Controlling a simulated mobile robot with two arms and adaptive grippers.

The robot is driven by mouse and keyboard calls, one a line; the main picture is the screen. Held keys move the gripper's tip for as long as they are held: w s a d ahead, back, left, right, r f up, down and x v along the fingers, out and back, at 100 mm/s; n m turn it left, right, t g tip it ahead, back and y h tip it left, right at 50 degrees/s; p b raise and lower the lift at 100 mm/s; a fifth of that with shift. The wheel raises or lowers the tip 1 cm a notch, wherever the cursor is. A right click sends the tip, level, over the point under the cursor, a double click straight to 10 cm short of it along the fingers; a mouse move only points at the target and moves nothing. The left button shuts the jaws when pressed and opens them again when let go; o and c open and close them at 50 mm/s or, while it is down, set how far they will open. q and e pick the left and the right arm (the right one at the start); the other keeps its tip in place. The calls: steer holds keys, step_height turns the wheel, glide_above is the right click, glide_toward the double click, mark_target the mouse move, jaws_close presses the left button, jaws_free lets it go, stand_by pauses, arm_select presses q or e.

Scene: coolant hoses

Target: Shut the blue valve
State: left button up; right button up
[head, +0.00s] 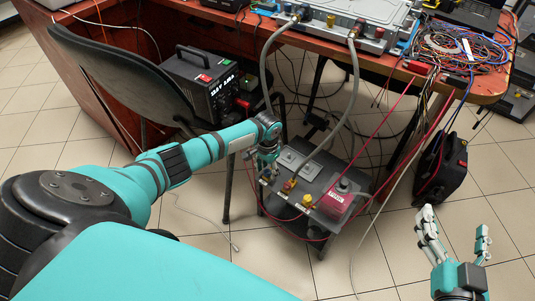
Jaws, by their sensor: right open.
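I cannot clearly pick out a blue valve. My left gripper (265,164) points down at the left end of a low dark unit (322,182), close to its fittings, and may hide part of them. Its fingers are small and overlap the background, so their opening is unclear.
Two grey hoses (266,66) run from a metal case (335,15) on the red-brown table (490,88) down to the unit. Red cables (392,163) hang at its right.

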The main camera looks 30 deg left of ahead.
mark_target(268, 172)
arm_select(q)
steer(key=shift+o, duration=0.2)
steer(key=shift+s, duration=0.1)
step_height(268, 172, up, 12)
stand_by(0.4)
steer(key=shift+d, duration=0.1)
